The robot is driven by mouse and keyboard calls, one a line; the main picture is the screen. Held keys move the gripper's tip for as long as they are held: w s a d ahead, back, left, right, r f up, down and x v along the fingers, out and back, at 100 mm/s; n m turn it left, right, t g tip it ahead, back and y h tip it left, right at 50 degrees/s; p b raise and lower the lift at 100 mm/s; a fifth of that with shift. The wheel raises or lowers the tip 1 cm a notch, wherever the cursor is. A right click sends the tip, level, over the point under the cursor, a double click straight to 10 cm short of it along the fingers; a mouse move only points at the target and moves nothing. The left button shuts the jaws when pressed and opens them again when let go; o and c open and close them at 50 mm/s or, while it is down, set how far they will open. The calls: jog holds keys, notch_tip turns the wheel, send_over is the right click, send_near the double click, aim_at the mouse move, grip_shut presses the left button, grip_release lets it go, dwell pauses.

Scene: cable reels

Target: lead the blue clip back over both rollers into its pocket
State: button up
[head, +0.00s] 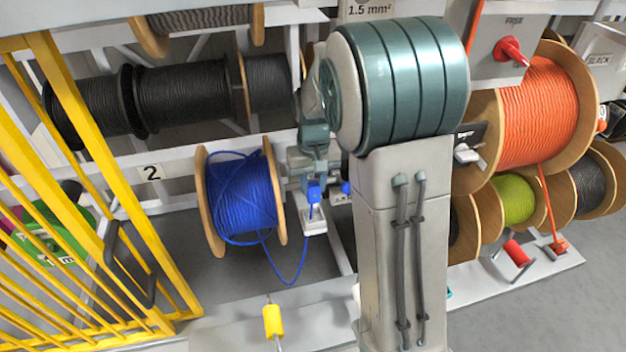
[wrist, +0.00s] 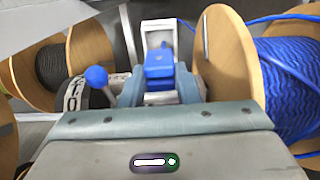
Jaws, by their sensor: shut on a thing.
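The blue clip (head: 314,192) is in my gripper (head: 313,180), just above a white pocket block (head: 314,224) in the head view. In the wrist view the clip (wrist: 158,64) sits between my fingers (wrist: 158,88), with a white frame behind it. Blue cable runs from the blue reel (head: 240,197), hangs in a slack loop and rises to the clip. A yellow roller (head: 272,320) stands below the loop, apart from the cable. A red roller (head: 516,253) stands at the right. I cannot tell whether the clip touches the pocket.
A blue ball knob (wrist: 96,76) is close left of my fingers in the wrist view. The blue reel's wooden flange (wrist: 225,55) is close on the right. A yellow barrier (head: 70,200) stands at the left. Orange (head: 540,110) and green reels (head: 513,198) are at the right.

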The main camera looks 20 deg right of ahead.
jog(key=shift+f+b, duration=2.5)
jog(key=shift+f, duration=1.15)
jog(key=o, duration=1.1)
jog(key=shift+c, duration=0.2)
notch_tip(320, 180, up, 14)
jog(key=shift+f+b, duration=0.1)
jog(key=shift+b, duration=0.6)
